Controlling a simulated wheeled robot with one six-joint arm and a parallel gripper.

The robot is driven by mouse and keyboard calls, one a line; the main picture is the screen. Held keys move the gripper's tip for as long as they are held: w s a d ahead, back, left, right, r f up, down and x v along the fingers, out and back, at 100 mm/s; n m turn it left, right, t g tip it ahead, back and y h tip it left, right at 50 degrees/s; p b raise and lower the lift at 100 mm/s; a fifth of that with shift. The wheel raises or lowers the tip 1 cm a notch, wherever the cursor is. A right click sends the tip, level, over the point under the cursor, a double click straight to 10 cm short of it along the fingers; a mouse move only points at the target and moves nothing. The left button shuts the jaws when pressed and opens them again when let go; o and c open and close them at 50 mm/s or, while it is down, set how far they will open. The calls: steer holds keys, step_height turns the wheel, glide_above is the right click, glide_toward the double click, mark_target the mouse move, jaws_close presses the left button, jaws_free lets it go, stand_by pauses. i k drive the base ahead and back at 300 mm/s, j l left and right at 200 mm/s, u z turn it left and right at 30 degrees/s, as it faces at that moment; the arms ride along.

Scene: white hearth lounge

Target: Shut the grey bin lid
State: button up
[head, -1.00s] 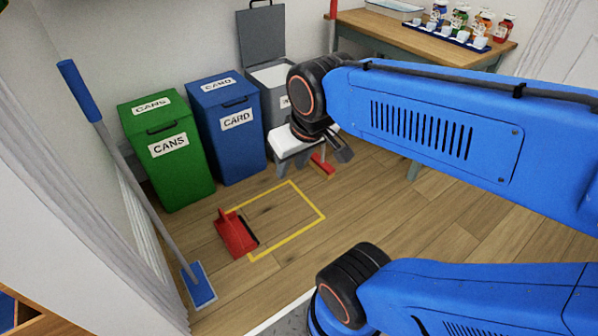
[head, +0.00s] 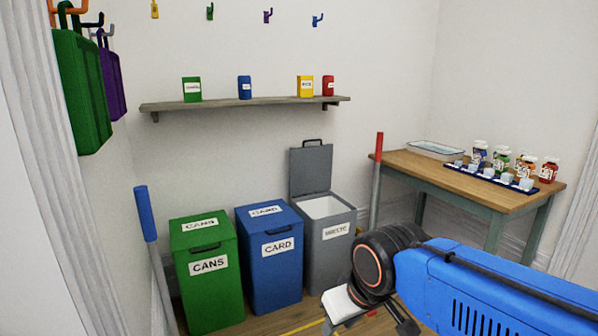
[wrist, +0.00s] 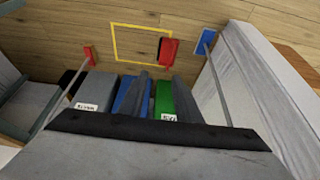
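The grey bin (head: 330,250) stands at the right end of the row of bins, with a white label on its front. Its lid (head: 311,170) is open and stands upright at the back, near the wall, with a dark handle on its top edge. The bin's pale inside shows. The bin also appears in the wrist view (wrist: 95,88), left of the blue bin. My gripper (wrist: 161,82) is open and empty, its two grey fingers apart over the blue and green bins in that view. In the head view it is low, in front of the grey bin, partly cut off.
A blue CARD bin (head: 269,262) and a green CANS bin (head: 208,275) stand to the left. A red-handled pole (head: 376,185) stands right of the grey bin, beside a wooden table (head: 470,182) with jars. A shelf (head: 245,103) hangs above the bins.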

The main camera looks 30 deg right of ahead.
mark_target(310, 167)
steer(key=i+l+z, duration=0.1)
steer(key=l, duration=0.4)
steer(key=i+l+z, duration=0.1)
steer(key=i+l, duration=0.5)
steer(key=l, duration=0.3)
steer(key=i+l+z, duration=0.15)
steer(key=l, duration=0.3)
steer(key=i, duration=0.1)
